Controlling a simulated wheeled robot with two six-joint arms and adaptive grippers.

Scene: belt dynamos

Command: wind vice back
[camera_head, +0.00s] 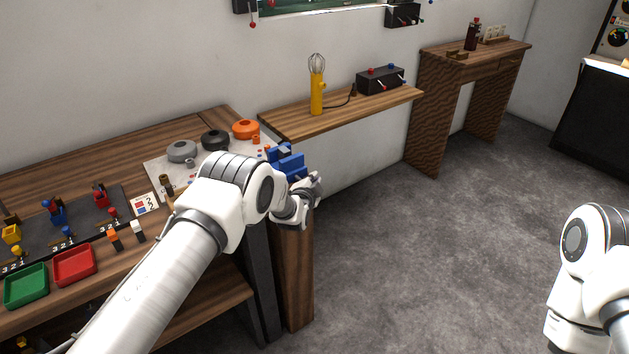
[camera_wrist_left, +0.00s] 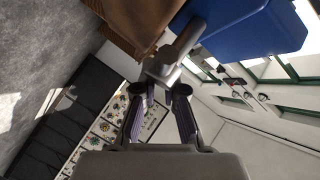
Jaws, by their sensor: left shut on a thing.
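The blue vice (camera_head: 288,162) is fixed at the right end of the wooden workbench. Its blue body (camera_wrist_left: 250,28) fills the upper right of the left wrist view. A grey metal handle (camera_wrist_left: 178,52) sticks out from under the vice toward my fingers. My left gripper (camera_wrist_left: 162,92) is shut on this handle at its near end. In the head view my left gripper (camera_head: 308,192) is just in front of the vice, and my own arm partly hides it and the vice's lower part. My right arm shows at the right edge, its gripper out of view.
The workbench holds a green tray (camera_head: 26,286), a red tray (camera_head: 74,265) and several small coloured parts. Grey, black and orange (camera_head: 246,129) round pieces lie behind my arm. A wall shelf (camera_head: 340,112) bears a yellow tool (camera_head: 317,93). The floor to the right is clear.

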